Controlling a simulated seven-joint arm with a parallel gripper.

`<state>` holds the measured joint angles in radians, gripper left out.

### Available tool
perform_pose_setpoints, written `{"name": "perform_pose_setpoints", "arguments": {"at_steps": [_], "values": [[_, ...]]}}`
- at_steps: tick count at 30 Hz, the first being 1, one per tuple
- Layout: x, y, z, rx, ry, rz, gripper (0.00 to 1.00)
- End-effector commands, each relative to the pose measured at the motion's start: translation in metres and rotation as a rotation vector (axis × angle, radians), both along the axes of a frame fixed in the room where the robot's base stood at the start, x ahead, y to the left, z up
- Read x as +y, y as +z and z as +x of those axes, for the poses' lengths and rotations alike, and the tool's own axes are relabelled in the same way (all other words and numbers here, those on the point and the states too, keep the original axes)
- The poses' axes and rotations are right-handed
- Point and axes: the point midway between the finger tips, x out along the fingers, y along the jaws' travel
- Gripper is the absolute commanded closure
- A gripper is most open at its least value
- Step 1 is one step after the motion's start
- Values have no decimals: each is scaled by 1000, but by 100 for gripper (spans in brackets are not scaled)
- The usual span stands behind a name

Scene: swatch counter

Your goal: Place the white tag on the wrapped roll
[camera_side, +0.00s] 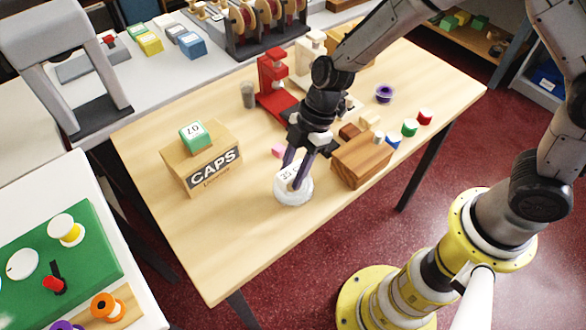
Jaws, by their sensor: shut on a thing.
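A whitish round roll (294,199), which looks like the wrapped roll, lies on the wooden table near its front edge. A small white tag (288,174) with dark print like "35" shows at its top. My gripper (294,182) points down over the roll, its two dark fingers shut on the white tag. The fingers hide part of the tag. I cannot tell whether the tag touches the roll or is just above it.
A CAPS box (214,178) with a green block (195,136) on top stands left. A wooden block (362,160) stands close right of the roll, and a small pink piece (278,151) lies behind. A red stand (273,85) is farther back. The table's front left is clear.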

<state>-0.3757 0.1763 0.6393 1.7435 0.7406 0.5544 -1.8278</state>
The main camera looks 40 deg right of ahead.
Motion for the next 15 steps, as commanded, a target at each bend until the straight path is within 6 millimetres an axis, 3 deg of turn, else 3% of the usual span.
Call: {"name": "perform_pose_setpoints", "arguments": {"at_steps": [5, 6, 11, 15], "values": [[0, -3, 0, 1, 0, 0, 100], [0, -3, 0, 1, 0, 0, 58], [0, -3, 0, 1, 0, 0, 31], [0, -3, 0, 1, 0, 0, 31]]}}
